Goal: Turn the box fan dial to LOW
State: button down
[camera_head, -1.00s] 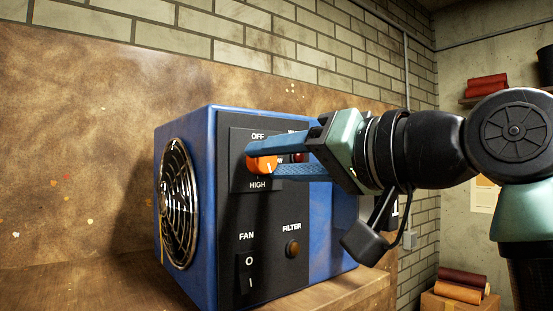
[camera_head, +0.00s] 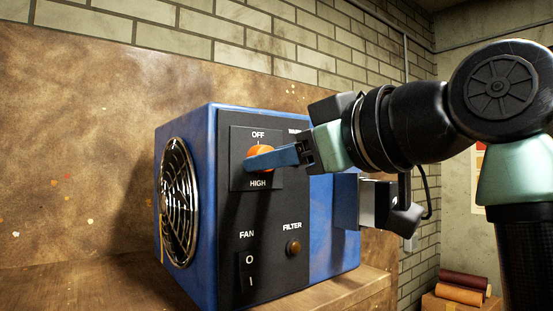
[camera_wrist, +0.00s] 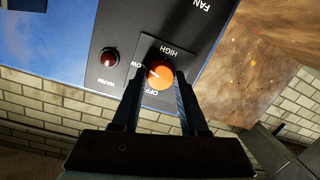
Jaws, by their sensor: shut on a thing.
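The blue box fan (camera_head: 185,120) stands on a wooden bench with its dark control panel (camera_head: 230,205) facing right. The orange dial (camera_head: 261,151) sits on the panel between OFF above and HIGH below. My gripper (camera_head: 256,161) is shut on the dial, its blue fingers reaching in from the right. In the wrist view the dial (camera_wrist: 159,75) lies between the two fingertips (camera_wrist: 163,80). Its white mark points left, toward the partly hidden LOW label (camera_wrist: 136,70). In the head view my gripper hides the LOW side.
A red warn light (camera_wrist: 110,57) is beside the dial. A filter button (camera_head: 293,247) and fan rocker switch (camera_head: 250,275) are lower on the panel. A round grille (camera_head: 177,205) is on the left side. A brown board (camera_head: 75,120) and brick wall stand behind. Leather rolls (camera_head: 460,288) lie at lower right.

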jog(key=shift+n, duration=1.4)
jog(key=shift+c, duration=2.2)
grip_release()
jog(key=shift+s, duration=0.1)
